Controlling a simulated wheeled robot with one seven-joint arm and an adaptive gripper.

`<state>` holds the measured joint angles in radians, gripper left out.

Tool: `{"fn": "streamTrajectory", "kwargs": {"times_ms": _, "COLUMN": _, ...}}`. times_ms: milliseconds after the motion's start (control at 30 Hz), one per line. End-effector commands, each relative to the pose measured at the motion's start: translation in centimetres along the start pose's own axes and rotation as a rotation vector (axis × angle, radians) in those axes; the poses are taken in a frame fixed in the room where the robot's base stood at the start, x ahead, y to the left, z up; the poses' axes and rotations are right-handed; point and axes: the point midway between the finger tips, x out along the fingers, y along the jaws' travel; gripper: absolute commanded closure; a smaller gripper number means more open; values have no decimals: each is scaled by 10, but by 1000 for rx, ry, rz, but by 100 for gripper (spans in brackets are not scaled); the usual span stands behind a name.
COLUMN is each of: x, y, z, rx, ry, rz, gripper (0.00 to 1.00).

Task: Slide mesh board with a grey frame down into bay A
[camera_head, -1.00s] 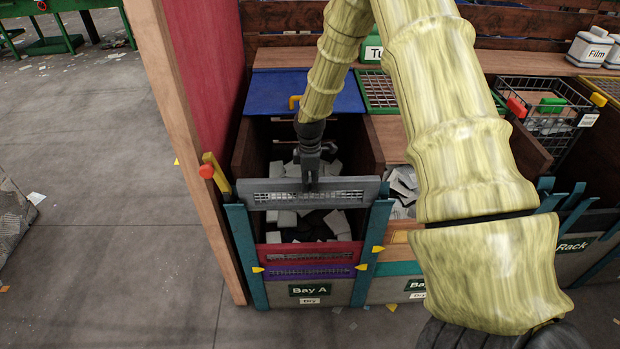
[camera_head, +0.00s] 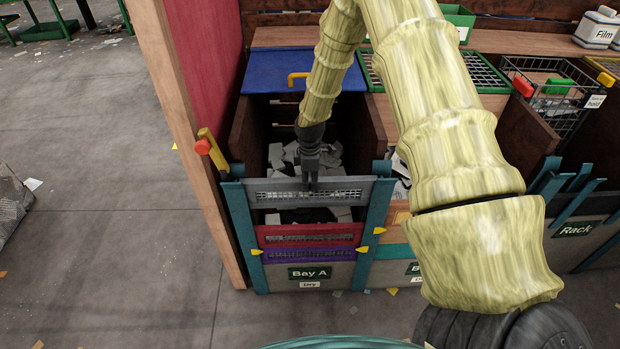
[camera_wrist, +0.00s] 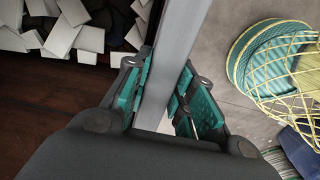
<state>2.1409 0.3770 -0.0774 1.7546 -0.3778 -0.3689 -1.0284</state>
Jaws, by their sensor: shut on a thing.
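The mesh board with a grey frame (camera_head: 270,197) spans the front opening of bay A, level, between the two teal posts (camera_head: 239,232). My gripper (camera_head: 311,186) is shut on the middle of its top edge. In the wrist view the grey frame (camera_wrist: 176,55) runs between my gripper's teal finger pads (camera_wrist: 160,104). Below it a red board (camera_head: 308,234) and a purple board (camera_head: 308,255) sit stacked in the front of bay A, above the "Bay A" label (camera_head: 310,273). A gap showing pale pieces is between the grey board and the red one.
Pale scraps (camera_wrist: 75,25) lie inside the bay behind the board. A yellow latch with a red knob (camera_head: 203,146) stands at the left post. A blue lid (camera_head: 265,75) is behind.

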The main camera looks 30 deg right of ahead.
Motion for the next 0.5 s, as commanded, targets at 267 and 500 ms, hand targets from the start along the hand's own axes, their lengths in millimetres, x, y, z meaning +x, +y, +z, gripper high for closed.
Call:
{"fn": "streamTrajectory", "kwargs": {"times_ms": 267, "x": 30, "y": 0, "z": 0, "rx": 0, "ry": 0, "rz": 0, "gripper": 100}}
{"fn": "streamTrajectory", "kwargs": {"times_ms": 500, "x": 54, "y": 0, "z": 0, "rx": 0, "ry": 0, "rz": 0, "gripper": 100}}
